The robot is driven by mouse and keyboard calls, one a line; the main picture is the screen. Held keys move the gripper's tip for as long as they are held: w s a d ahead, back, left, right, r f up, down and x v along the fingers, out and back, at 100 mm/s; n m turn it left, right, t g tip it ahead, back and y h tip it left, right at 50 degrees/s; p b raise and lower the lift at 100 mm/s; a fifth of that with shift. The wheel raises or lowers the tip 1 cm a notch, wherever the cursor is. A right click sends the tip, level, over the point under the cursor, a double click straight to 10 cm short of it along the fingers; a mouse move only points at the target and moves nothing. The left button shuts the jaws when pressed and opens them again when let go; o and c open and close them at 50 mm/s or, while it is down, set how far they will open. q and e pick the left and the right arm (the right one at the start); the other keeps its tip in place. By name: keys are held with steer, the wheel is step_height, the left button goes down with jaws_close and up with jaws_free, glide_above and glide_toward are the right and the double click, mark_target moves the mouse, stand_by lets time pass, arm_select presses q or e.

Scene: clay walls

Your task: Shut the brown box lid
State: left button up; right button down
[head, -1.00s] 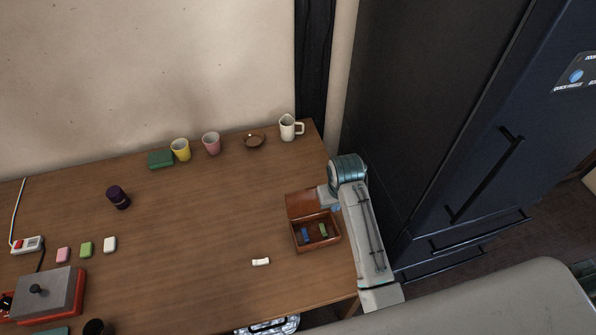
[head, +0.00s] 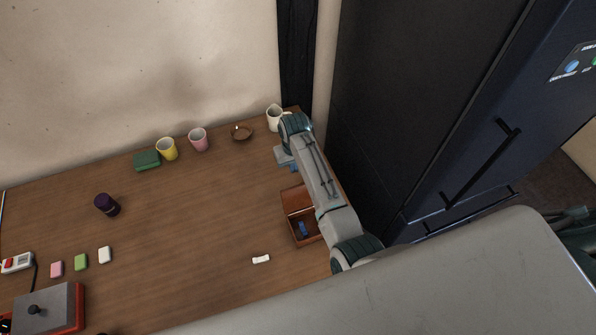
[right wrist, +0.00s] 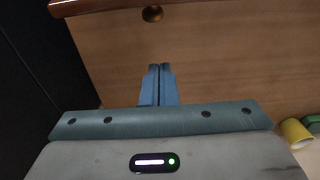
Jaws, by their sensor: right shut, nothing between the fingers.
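The brown box (head: 293,232) stands near the right end of the wooden table. Its lid (head: 296,198) is open, tipped up at the back of the box. A blue block (head: 303,228) lies inside; my right arm hides the right part of the box. My right gripper (head: 293,168) is just behind the raised lid, low over the table, shut and empty. My left gripper is not in view.
A small white item (head: 261,259) lies front left of the box. A dark fridge (head: 420,100) is close on the right.

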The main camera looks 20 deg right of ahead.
mark_target(303, 194)
steer(key=s+p, duration=0.3)
steer(key=s, duration=0.1)
steer(key=shift+d+r, duration=0.1)
steer(key=shift+r, duration=0.15)
